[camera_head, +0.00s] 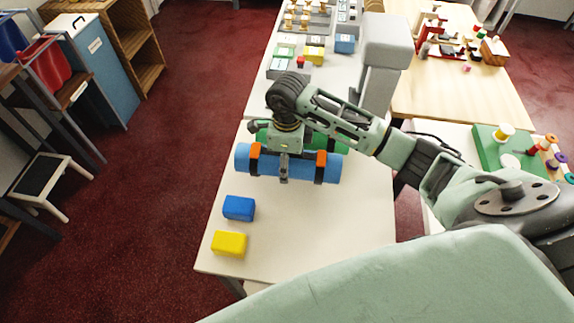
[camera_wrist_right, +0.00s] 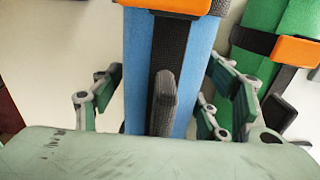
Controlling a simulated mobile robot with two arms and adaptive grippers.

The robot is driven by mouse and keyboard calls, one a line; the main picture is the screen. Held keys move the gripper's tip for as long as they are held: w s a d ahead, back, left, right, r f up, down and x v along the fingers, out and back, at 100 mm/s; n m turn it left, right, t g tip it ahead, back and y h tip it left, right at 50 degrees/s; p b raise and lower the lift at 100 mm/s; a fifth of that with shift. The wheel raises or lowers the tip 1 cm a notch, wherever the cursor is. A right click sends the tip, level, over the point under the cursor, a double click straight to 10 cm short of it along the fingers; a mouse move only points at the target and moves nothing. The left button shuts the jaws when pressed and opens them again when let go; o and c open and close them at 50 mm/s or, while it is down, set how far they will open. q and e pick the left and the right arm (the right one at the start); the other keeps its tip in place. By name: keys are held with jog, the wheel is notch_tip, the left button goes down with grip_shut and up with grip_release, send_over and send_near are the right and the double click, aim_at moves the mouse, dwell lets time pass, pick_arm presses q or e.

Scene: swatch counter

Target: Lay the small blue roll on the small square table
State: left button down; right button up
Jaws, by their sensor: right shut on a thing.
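The small blue roll (camera_head: 243,160) has two dark straps with orange buckles and lies crosswise under my right gripper (camera_head: 284,172) in the head view. In the right wrist view the blue roll (camera_wrist_right: 200,60) runs between the fingers of my right gripper (camera_wrist_right: 165,105), which is shut on it. I cannot tell whether the roll touches the white counter (camera_head: 300,225) below. My left gripper is not in view. No small square table can be picked out for certain.
A green roll (camera_wrist_right: 265,50) lies close beside the blue one. A blue block (camera_head: 239,208) and a yellow block (camera_head: 229,243) stand at the counter's front left. A low stool (camera_head: 45,178) stands on the red floor at left. A wooden table (camera_head: 460,90) is at back right.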

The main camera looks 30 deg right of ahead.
notch_tip(320, 180, down, 3)
jog(key=shift+r+p, duration=0.2)
jog(key=shift+p, duration=0.2)
jog(key=shift+f, duration=0.55)
jog(key=o, duration=1.3)
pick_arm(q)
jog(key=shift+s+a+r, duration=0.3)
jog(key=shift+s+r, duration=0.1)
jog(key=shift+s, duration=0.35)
